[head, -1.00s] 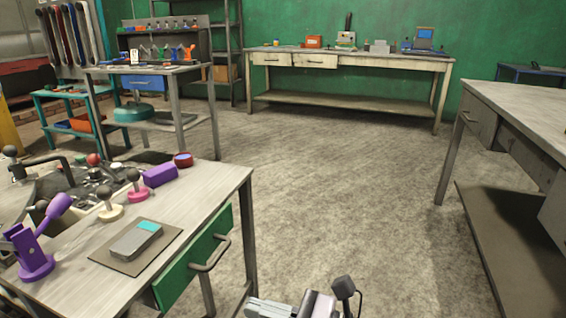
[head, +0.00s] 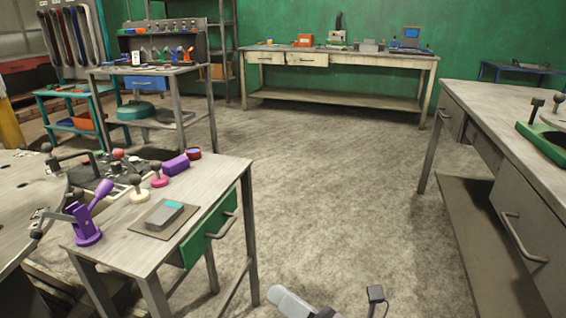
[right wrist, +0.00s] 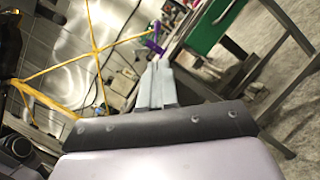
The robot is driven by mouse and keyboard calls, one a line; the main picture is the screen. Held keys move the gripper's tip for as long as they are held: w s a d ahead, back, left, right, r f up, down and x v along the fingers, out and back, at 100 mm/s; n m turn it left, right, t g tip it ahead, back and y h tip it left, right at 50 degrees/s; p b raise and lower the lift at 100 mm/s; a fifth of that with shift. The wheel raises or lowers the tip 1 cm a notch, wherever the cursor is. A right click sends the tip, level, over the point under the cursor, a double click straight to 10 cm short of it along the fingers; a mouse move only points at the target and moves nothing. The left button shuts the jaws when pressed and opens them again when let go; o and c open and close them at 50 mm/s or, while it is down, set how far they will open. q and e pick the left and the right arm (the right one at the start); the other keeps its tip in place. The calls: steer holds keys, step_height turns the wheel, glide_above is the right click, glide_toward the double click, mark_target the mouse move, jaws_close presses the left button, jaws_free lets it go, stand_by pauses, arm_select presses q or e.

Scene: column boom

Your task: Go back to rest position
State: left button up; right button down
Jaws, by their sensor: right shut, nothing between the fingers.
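My right gripper (head: 284,297) shows at the bottom edge of the head view, low over the floor in front of the small table with the green drawer. Most of it is cut off there. In the right wrist view its two pale fingers (right wrist: 160,84) are together with nothing between them. My left gripper cannot be made out in the head view.
The small table (head: 115,235) at left holds a purple lever (head: 88,222), a grey box (head: 165,214) and several knobs. A grey workbench (head: 490,105) stands at right, with a green-based device (head: 545,140). A long bench (head: 340,60) stands behind. The middle floor is clear.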

steer(key=d+r+m+t+h+p, duration=0.1)
steer(key=d+m+t+h+p, duration=0.65)
steer(key=m, duration=1.25)
arm_select(q)
steer(key=s+a+r+p, duration=0.1)
steer(key=a+r+p, duration=0.1)
steer(key=r+p, duration=0.3)
steer(key=s+a+r+n+g+y+p, duration=0.1)
steer(key=s+a+r+p, duration=0.1)
steer(key=r+p, duration=0.2)
steer(key=shift+a+r+y+p, duration=0.3)
steer(key=shift+r+p, duration=0.1)
steer(key=shift+r, duration=0.5)
arm_select(e)
steer(key=s+d+f+m+g+h, duration=0.2)
steer(key=s+d+m+g+h, duration=0.1)
steer(key=s+d+m, duration=0.3)
steer(key=s+d+f+m+g+h, duration=0.3)
steer(key=s+d+m+g+h, duration=0.1)
steer(key=m, duration=0.5)
steer(key=s+d+g, duration=0.1)
steer(key=s+d, duration=0.1)
steer(key=s, duration=0.1)
steer(key=shift+s+d+f+g, duration=0.15)
steer(key=shift+d+f+g, duration=0.1)
steer(key=shift+g, duration=0.1)
